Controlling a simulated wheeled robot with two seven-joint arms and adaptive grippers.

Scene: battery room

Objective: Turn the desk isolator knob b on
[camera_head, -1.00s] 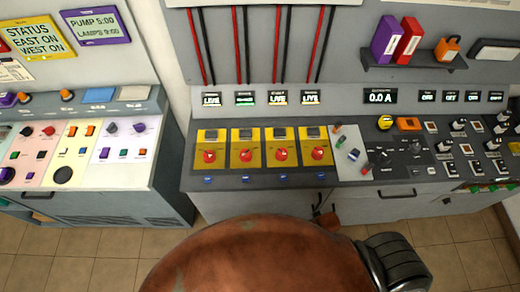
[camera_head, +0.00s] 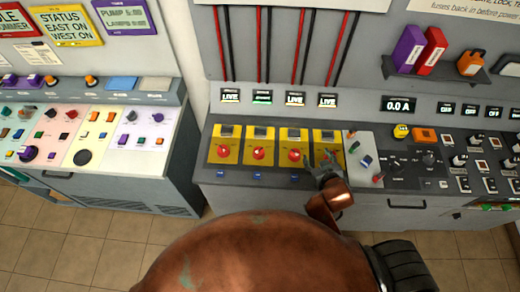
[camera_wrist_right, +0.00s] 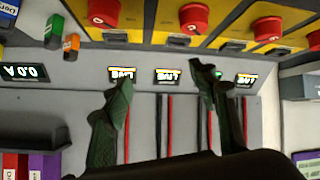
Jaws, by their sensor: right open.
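A row of red isolator knobs sits on yellow plates on the middle desk. The head view shows the first (camera_head: 224,151), second (camera_head: 259,153) and third (camera_head: 294,155) from the left. The fourth plate (camera_head: 325,135) has its knob hidden behind my right gripper (camera_head: 322,160). Knob letters are too small to read, so I cannot tell which is b. In the right wrist view the row is inverted, with red knobs (camera_wrist_right: 103,12), (camera_wrist_right: 194,18) and (camera_wrist_right: 267,28) above the fingers. My right gripper (camera_wrist_right: 160,95) is open, with nothing between its fingers. My left gripper is not shown.
Small displays, several reading LIVE (camera_head: 230,96), stand behind the knobs. Another control desk (camera_head: 90,140) stands left. Tiled floor (camera_head: 90,220) is clear between.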

